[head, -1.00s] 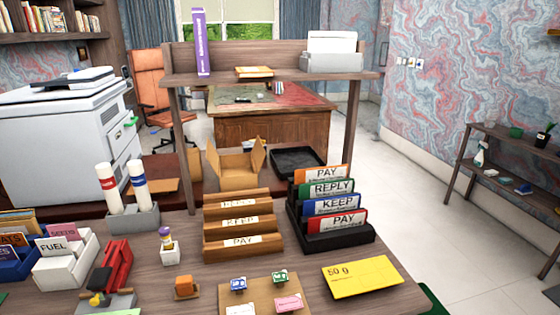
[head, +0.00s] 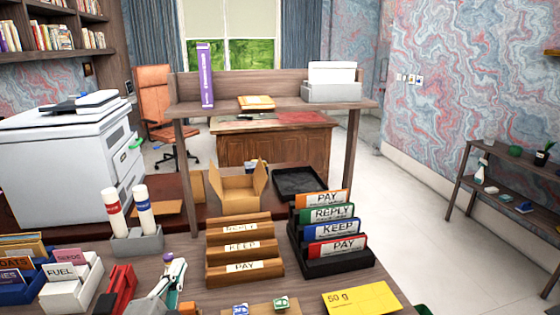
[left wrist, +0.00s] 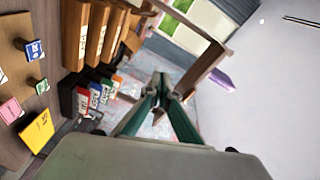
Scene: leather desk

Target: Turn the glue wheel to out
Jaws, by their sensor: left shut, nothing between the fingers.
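A small glue stick with a purple top (head: 168,258) stands on the near desk in the head view. Most of it is hidden by my left gripper (head: 176,271), so its wheel cannot be made out. The gripper is in front of or beside it; whether they touch I cannot tell. In the left wrist view my left gripper's green fingers (left wrist: 161,83) come together at the tips, shut with nothing between them. The glue stick cannot be made out there. My right gripper is not in view.
Two white tubes stand in a grey holder (head: 138,243) behind the gripper. A red stapler-like object (head: 120,288) is at its left. A wooden sorter (head: 243,270) and a black file rack (head: 333,264) stand to the right. A yellow card (head: 362,299) lies at the front.

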